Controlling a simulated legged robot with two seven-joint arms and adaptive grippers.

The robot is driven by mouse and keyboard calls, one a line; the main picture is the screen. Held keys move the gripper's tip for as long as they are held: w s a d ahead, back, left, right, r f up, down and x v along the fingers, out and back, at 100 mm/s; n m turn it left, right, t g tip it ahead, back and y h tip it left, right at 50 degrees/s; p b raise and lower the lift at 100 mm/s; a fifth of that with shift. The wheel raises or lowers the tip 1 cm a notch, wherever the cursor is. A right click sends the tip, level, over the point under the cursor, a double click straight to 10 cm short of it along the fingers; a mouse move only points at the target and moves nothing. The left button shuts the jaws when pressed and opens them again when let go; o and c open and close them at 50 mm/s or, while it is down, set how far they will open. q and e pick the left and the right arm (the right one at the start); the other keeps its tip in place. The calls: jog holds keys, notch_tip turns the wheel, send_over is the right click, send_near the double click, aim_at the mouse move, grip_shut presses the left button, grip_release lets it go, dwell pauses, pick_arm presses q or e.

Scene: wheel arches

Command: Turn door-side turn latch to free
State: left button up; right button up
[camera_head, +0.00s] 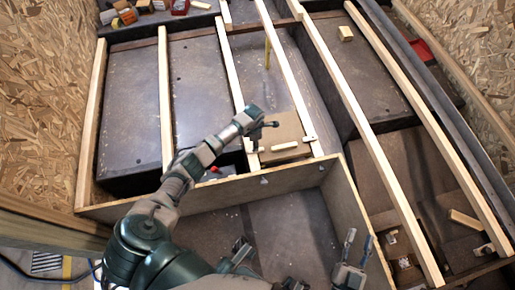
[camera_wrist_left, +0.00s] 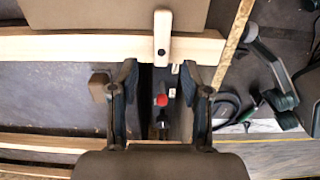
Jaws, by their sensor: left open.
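A brown panel (camera_head: 287,126) lies between two pale beams in the head view, with a wooden bar handle (camera_head: 285,147). A short wooden turn latch (camera_head: 255,149) lies at its left edge and another (camera_head: 310,138) at its right edge. In the left wrist view, a turn latch (camera_wrist_left: 162,38) with a dark pivot spot lies across the beam (camera_wrist_left: 90,47) and onto the panel (camera_wrist_left: 115,14). My left gripper (camera_head: 261,123), also in the wrist view (camera_wrist_left: 161,78), is open and empty, the latch beyond its fingertips. My right gripper (camera_head: 297,252) is open and empty at the bottom.
A plywood partition (camera_head: 215,192) runs below the panel. A red item (camera_wrist_left: 161,100) shows below the beam in the wrist view. Long beams (camera_head: 362,125) cross the dark floor. A small wood block (camera_head: 345,33) and a red tray (camera_head: 421,50) are at upper right.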

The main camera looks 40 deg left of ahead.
pick_arm(q)
notch_tip(320, 180, down, 6)
jog(key=shift+d+r+b, duration=0.1)
jog(key=shift+d+b, duration=0.05)
jog(key=shift+b, duration=0.75)
jog(key=shift+d+f, duration=0.15)
jog(key=shift+f, duration=0.1)
jog(key=shift+a, duration=0.2)
jog(key=shift+c, duration=1)
jog(key=shift+a, duration=0.1)
grip_shut()
pick_arm(e)
jog(key=r+t, duration=0.1)
jog(key=s+r+t, duration=0.1)
jog(key=r+t, duration=0.1)
jog(key=s+r+t, duration=0.1)
jog(key=r, duration=0.1)
jog(key=shift+s+d+m+t+y, duration=0.15)
jog(key=shift+d+m+t+y, duration=0.05)
jog(key=shift+m+t+y, duration=0.2)
